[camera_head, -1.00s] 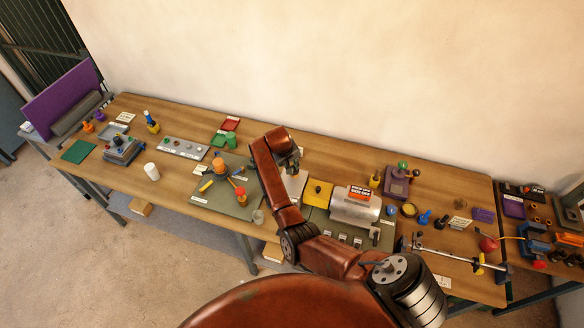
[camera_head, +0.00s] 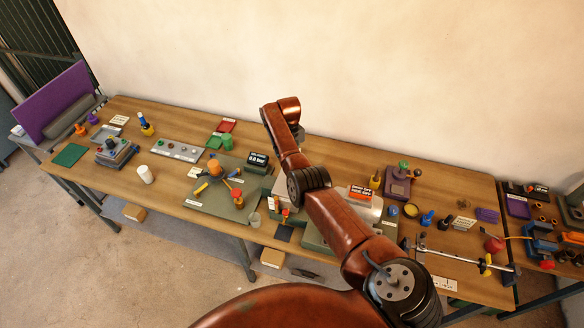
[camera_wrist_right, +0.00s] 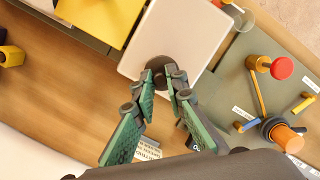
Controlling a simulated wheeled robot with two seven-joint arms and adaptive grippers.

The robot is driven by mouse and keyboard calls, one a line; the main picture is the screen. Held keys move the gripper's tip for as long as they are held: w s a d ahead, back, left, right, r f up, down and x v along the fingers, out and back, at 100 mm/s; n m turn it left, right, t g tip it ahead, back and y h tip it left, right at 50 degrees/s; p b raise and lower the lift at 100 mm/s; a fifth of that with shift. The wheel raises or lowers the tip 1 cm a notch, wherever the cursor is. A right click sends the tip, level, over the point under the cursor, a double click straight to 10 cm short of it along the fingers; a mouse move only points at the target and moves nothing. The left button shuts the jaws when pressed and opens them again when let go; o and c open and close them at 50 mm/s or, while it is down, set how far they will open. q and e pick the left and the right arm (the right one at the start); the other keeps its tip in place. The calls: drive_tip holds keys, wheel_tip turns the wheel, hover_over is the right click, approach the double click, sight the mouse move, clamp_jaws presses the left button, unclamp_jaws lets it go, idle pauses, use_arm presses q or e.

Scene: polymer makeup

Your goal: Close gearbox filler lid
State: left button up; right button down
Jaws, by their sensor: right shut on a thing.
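In the right wrist view a pale beige rectangular plate, seemingly the filler lid (camera_wrist_right: 185,32), carries a dark round knob (camera_wrist_right: 160,66). My right gripper (camera_wrist_right: 165,84) has its two green fingers close together at the plate's near edge, shut on the knob. A yellow panel (camera_wrist_right: 105,14) lies beside the plate at the left. In the head view my right arm crosses the work area and hides the gripper, the yellow panel and most of the plate. A silver cylindrical housing (camera_head: 345,205) shows partly behind the arm. My left gripper is in neither view.
Left of the arm, a grey-green mat (camera_head: 200,203) holds an orange-topped fixture (camera_head: 214,168) and a red-capped post (camera_head: 237,197). A black display (camera_head: 257,161) stands behind. A purple stand (camera_head: 397,185) is at the right. Bare wood lies along the table's back edge.

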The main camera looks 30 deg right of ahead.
drive_tip(key=shift+f, duration=0.15)
idle(0.4)
drive_tip(key=c, duration=1.9)
unclamp_jaws()
drive_tip(key=shift+c, duration=0.2)
wheel_tip(320, 180, up, 12)
drive_tip(key=w+d, duration=0.1)
drive_tip(key=w, duration=0.1)
drive_tip(key=shift+w, duration=0.2)
drive_tip(key=shift+f, duration=0.15)
